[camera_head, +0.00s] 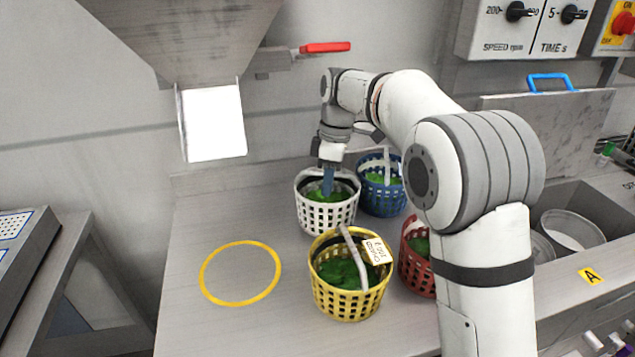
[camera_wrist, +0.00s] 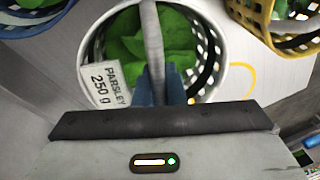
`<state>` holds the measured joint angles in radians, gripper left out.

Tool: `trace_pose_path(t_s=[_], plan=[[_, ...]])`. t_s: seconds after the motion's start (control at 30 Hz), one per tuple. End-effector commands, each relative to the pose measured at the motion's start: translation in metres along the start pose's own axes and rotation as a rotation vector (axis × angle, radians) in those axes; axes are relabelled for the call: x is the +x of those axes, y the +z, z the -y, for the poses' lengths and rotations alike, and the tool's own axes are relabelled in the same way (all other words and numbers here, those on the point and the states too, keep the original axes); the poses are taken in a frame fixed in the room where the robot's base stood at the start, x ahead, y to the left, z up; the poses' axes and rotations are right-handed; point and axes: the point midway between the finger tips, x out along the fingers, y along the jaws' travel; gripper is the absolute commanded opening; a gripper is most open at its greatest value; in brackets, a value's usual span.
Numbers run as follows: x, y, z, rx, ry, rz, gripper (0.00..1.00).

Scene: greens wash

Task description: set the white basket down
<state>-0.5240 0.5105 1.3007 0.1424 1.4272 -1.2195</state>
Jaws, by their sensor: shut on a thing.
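The white basket (camera_head: 326,216) holds green leaves and stands upright at mid-counter, left of the blue basket. My gripper (camera_head: 328,182) reaches down into its top from above. In the wrist view, the blue fingers of my gripper (camera_wrist: 162,88) are closed on the pale handle (camera_wrist: 151,35) of the white basket (camera_wrist: 218,62). A tag (camera_wrist: 104,76) reading "PARSLEY 250 g" hangs at its left. I cannot tell whether the basket's bottom touches the counter or is slightly above it.
A yellow ring (camera_head: 203,285) marks empty counter at the left. A yellow basket (camera_head: 345,304) stands in front, a red basket (camera_head: 412,268) partly behind my arm, and a blue basket (camera_head: 383,200) close behind right. A metal chute (camera_head: 212,122) hangs at the back left.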

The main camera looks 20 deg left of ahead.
Motion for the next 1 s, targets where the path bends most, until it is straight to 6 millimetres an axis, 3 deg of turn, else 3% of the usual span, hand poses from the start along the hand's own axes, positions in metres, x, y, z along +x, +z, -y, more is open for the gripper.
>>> trace_pose_path(t_s=[0.23,0.33,0.77,0.8,1.0], plan=[[-0.001,-0.021,-0.018,-0.002,0.002,-0.001,0.00],[0.009,-0.018,-0.017,-0.001,0.001,0.000,0.00],[0.013,-0.018,-0.018,-0.002,0.001,0.000,0.00],[0.013,-0.018,-0.018,-0.002,0.001,0.000,0.13],[0.013,-0.018,-0.018,-0.003,0.000,0.000,0.30]])
